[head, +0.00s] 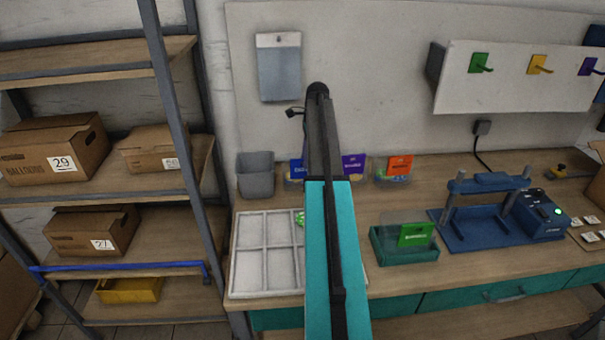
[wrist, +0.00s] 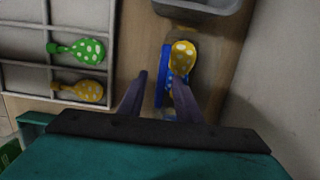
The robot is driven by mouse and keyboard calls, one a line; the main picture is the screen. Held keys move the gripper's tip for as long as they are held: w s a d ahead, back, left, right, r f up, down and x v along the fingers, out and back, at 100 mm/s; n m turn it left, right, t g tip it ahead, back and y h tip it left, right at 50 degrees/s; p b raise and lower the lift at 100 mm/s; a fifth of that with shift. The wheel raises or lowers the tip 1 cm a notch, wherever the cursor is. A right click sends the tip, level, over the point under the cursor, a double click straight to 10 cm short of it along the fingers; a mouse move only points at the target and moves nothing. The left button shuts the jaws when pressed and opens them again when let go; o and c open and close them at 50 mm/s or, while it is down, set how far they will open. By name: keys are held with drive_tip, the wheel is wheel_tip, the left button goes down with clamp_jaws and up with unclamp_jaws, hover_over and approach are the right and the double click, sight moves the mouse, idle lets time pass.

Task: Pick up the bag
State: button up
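A bag with a blue header (wrist: 162,76) and yellow and blue dotted balloons (wrist: 182,56) is in the upper middle of the wrist view. In the head view its blue header (head: 296,170) shows just left of my arm, which hides part of it. My gripper (wrist: 160,80) is open, with one finger to each side of the bag's near part. A gap shows between the left finger and the blue header. The right finger overlaps the balloons in view, and I cannot tell whether it touches. In the head view my arm hides the gripper.
A grey bin (head: 256,175) stands beside the bag. A white compartment tray (head: 236,262) holds dotted balloons. Purple (head: 353,164), orange (head: 400,166) and green (head: 414,234) labelled bags stand to the right. A blue press (head: 480,235) is farther right, and a shelf with boxes is left.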

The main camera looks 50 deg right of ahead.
drive_tip(key=shift+w+a+f+p, duration=0.1)
drive_tip(key=shift+w+f+p, duration=0.05)
drive_tip(key=shift+f+p, duration=0.4)
drive_tip(key=shift+w+a+f+p, duration=0.1)
drive_tip(key=shift+f+p, duration=0.3)
drive_tip(key=shift+f, duration=0.2)
drive_tip(key=shift+w+f+p, duration=0.15)
drive_tip(key=shift+f+p, duration=0.2)
drive_tip(key=shift+f, duration=1)
drive_tip(key=shift+c, duration=0.4)
clamp_jaws()
